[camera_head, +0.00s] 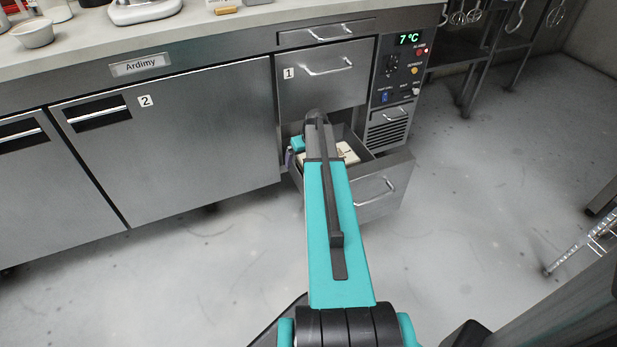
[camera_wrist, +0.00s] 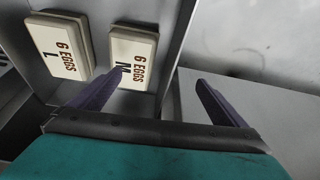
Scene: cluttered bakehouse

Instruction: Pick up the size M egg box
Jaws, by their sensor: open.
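The size M egg box (camera_wrist: 143,45), cream with "6 EGGS M" on its lid, lies in an open drawer in the wrist view. The size L egg box (camera_wrist: 60,42) lies to its left, with a gap between them. My gripper (camera_wrist: 160,79) is open and empty. Its left finger overlaps the M box's lower part in the picture; its right finger is out past the drawer's right wall. I cannot tell whether the left finger touches the box. In the head view my arm hides most of the gripper and drawer contents; a pale box top (camera_head: 347,153) shows, its label unreadable.
The open drawer (camera_head: 385,187) juts out from the steel counter below drawer 1 (camera_head: 318,95). Its wall (camera_wrist: 172,45) stands close to the M box. A control panel (camera_head: 402,70) reading 7 °C is to the right. The floor in front is clear.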

